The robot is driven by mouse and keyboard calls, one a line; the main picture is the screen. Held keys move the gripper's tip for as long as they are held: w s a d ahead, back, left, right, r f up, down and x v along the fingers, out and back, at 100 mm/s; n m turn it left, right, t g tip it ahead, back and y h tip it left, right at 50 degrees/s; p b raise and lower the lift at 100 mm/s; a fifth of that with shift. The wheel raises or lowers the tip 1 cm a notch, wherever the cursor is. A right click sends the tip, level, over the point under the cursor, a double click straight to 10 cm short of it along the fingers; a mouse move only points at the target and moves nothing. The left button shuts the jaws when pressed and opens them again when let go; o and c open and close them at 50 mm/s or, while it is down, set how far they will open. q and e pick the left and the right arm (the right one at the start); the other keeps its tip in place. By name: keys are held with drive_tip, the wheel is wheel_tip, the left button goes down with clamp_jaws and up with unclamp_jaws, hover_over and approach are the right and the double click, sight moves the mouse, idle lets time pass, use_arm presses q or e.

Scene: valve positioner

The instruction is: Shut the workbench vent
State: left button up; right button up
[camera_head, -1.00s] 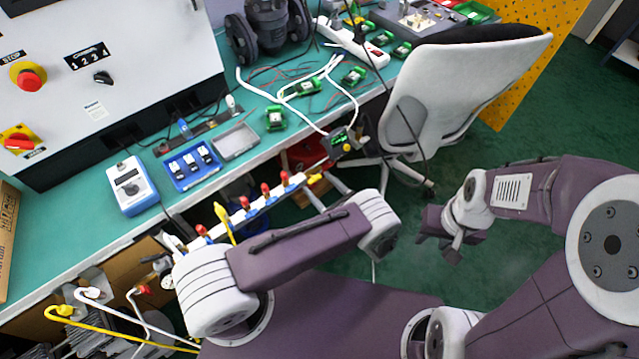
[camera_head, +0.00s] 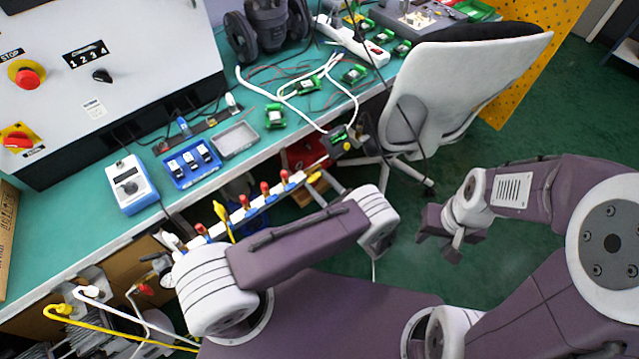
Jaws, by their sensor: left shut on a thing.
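A valve manifold (camera_head: 247,213) with several red handles runs along the front edge of the workbench (camera_head: 50,245). A yellow lever (camera_head: 222,212) stands up from it, and another yellow piece (camera_head: 314,177) is at its right end. I cannot tell which part is the vent. My right gripper (camera_head: 441,236) is open and empty over the green floor, well to the right of the manifold.
A grey chair (camera_head: 445,85) stands against the bench on the right. A blue-white meter (camera_head: 131,186), a blue tray (camera_head: 191,163) and a grey tray (camera_head: 234,139) lie on the bench. White and yellow hoses (camera_head: 110,326) hang at lower left.

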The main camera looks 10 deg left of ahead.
use_arm(q)
drive_tip(key=shift+n+b, duration=1.15)
drive_tip(key=shift+n, duration=7.05)
drive_tip(key=shift+f, duration=0.1)
drive_tip(key=o, duration=1.4)
drive_tip(key=shift+c, duration=0.2)
